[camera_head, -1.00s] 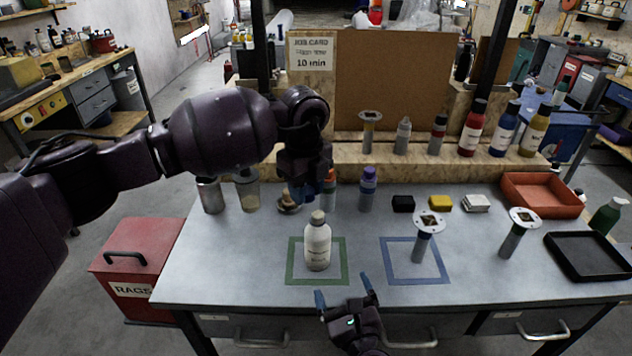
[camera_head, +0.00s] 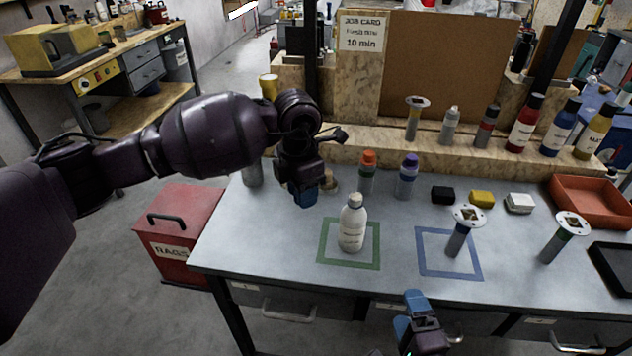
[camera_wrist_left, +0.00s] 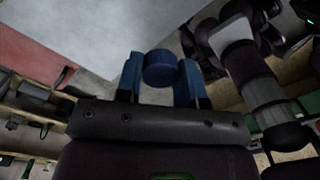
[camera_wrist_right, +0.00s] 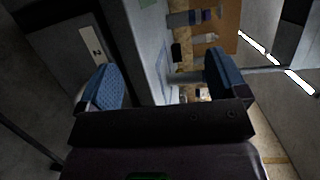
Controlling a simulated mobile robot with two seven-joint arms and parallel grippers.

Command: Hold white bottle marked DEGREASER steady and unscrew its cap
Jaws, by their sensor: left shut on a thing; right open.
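A white bottle (camera_head: 352,228) stands upright inside the green square outline (camera_head: 322,262) on the grey table. Its label is too small to read, and its narrow top looks pale. My left gripper (camera_head: 306,196) is left of the bottle and apart from it, pointing down. It is shut on a round blue cap-like piece (camera_wrist_left: 160,68), seen between its fingers in the left wrist view. I cannot tell what, if anything, is beneath that piece. My right gripper (camera_head: 412,308) is at the table's front edge, below and right of the bottle. It is open and empty (camera_wrist_right: 163,85).
A blue square outline (camera_head: 435,272) lies right of the bottle, with a disc-topped post (camera_head: 458,241) in it. Orange-capped (camera_head: 368,178) and purple-capped (camera_head: 408,180) bottles stand behind. A red RAGS box (camera_head: 178,232) is left of the table. A red tray (camera_head: 590,200) is at the right.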

